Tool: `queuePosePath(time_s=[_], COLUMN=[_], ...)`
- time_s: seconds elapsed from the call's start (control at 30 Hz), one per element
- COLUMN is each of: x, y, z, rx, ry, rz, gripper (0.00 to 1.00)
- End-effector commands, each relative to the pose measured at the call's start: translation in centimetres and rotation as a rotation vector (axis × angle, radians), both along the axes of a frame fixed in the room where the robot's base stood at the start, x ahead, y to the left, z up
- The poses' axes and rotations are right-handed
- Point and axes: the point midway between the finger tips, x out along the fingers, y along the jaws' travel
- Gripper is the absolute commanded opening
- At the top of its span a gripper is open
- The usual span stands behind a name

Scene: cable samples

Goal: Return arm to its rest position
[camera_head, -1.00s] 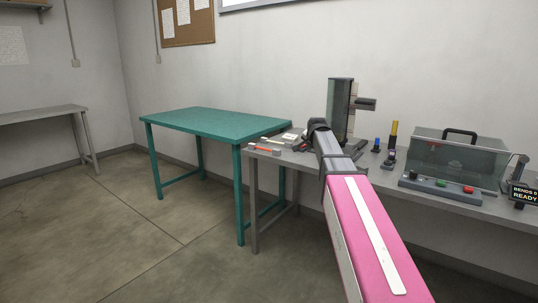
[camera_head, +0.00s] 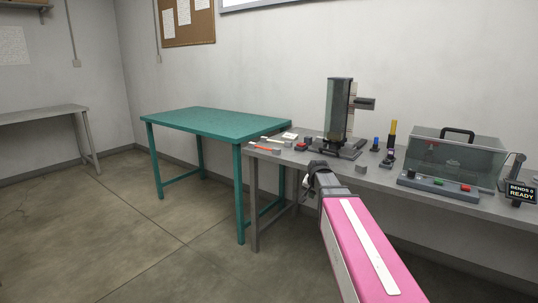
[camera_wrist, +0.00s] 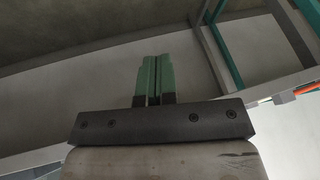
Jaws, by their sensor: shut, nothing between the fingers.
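My gripper (camera_wrist: 153,78) shows in the wrist view with its two green fingers together and nothing between them. In the head view my pink arm reaches up from the bottom right, and its dark end (camera_head: 312,182) hangs in front of the grey workbench (camera_head: 445,200), near its front edge. The fingers are hard to make out there. The wrist view shows floor and wall beyond the fingers, and bench legs at the upper right.
The grey bench holds a dark upright machine (camera_head: 340,110), a clear-covered box with buttons (camera_head: 455,160), a small display (camera_head: 521,194) and several small parts. A teal table (camera_head: 215,123) stands to its left. The floor (camera_head: 130,230) at left is clear.

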Motion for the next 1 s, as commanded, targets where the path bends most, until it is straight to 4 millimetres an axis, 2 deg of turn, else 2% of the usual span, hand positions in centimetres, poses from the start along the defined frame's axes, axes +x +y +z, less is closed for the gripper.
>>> queuePosePath(time_s=[0.03,0.2,0.4,0.5,0.6,0.7,1.0], x=[-2.8,-9.6,-17.8,-20.9,-23.1,-24.1,-24.3], y=[0.0,0.1,0.2,0.3,0.3,0.3,0.3], z=[-2.3,-8.2,-13.7,-15.4,-16.5,-17.1,-17.2], rx=[-0.017,-0.066,-0.101,-0.108,-0.111,-0.112,-0.113], ry=[0.047,0.185,0.340,0.398,0.438,0.459,0.465], rz=[0.035,0.167,0.322,0.386,0.429,0.455,0.463], gripper=[0.00,0.00,0.00,0.00,0.00,0.00,0.00])
